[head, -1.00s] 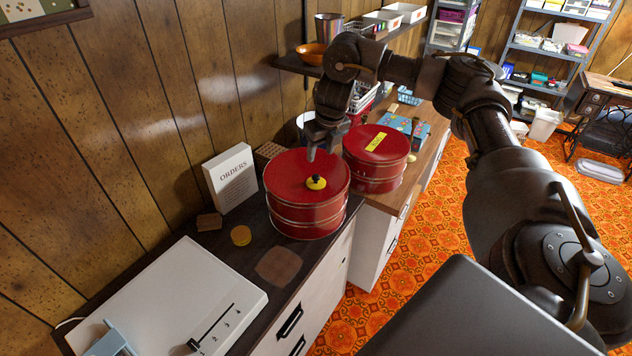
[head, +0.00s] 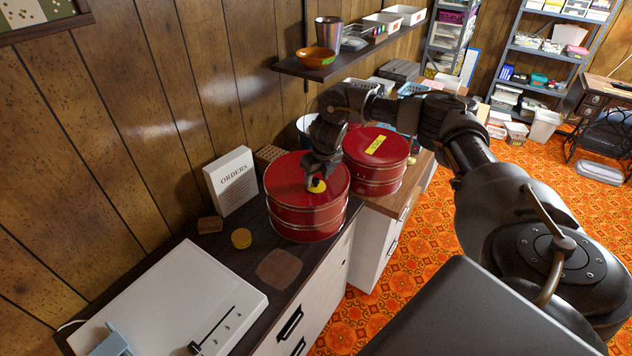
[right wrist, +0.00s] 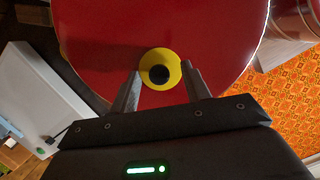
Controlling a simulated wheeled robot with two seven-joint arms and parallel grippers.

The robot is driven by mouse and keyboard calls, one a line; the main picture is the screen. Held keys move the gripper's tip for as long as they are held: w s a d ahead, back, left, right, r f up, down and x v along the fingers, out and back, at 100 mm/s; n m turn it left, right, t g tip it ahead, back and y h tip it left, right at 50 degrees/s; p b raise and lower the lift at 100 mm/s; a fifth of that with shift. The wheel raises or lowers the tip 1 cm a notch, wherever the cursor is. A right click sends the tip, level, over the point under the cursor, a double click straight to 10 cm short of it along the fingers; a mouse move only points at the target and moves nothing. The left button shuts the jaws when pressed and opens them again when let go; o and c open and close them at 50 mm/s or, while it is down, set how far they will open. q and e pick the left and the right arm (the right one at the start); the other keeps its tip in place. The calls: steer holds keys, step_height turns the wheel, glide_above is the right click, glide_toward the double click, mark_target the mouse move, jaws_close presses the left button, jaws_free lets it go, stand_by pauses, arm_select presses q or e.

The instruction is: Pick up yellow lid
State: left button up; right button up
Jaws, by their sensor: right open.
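A round red tin (head: 305,215) stands on the dark counter, and its red lid also fills much of the right wrist view (right wrist: 100,35). My right gripper (right wrist: 163,88) is open, with one finger on each side of the disc's near edge. In the head view, my right gripper (head: 314,180) is just over the disc (head: 318,188) and partly hides it. I cannot tell whether the fingers touch it. My left gripper is not in view.
A second red tin (head: 374,165) with a yellow label stands close behind, to the right. A shelf (head: 350,60) hangs behind the arm.

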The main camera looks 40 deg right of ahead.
steer(key=shift+f, duration=0.1)
steer(key=shift+a, duration=0.1)
jaws_close()
stand_by(0.3)
